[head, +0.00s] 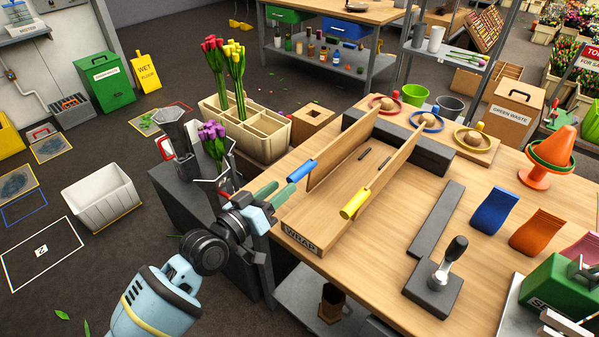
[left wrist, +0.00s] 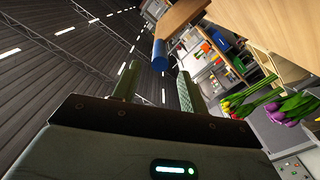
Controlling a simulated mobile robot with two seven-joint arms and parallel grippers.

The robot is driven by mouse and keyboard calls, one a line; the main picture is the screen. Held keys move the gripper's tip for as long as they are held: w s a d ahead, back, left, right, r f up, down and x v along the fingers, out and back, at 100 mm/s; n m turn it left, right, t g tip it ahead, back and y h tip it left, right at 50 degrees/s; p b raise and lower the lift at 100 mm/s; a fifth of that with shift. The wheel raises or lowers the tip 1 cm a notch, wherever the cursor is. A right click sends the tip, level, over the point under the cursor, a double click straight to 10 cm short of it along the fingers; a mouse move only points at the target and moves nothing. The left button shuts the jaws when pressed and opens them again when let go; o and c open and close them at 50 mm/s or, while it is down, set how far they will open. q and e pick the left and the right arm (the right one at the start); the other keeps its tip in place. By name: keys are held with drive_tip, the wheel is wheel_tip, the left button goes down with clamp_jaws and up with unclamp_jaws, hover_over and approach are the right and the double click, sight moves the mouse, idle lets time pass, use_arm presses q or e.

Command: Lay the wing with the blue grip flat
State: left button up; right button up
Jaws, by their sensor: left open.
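The wing with the blue grip (head: 343,151) is a wooden panel standing up on edge along the left side of the wrap board (head: 318,225). Its blue grip (head: 302,170) sticks out at the near end and also shows in the left wrist view (left wrist: 160,55). A second wing with a yellow grip (head: 355,203) also stands on edge, to the right. My left gripper (head: 272,192) is open and empty, just left of and near the blue grip. In the left wrist view the grip lies beyond the fingertips, between their lines. My right gripper is out of view.
A dark bar (head: 437,218) and a black-handled tool (head: 445,268) stand right of the board. A beige divided crate (head: 250,133) with tulips and a dark stand (head: 205,210) with purple tulips are at the left.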

sight(311, 163)
use_arm(q)
drive_tip(key=shift+x, duration=3.9)
clamp_jaws()
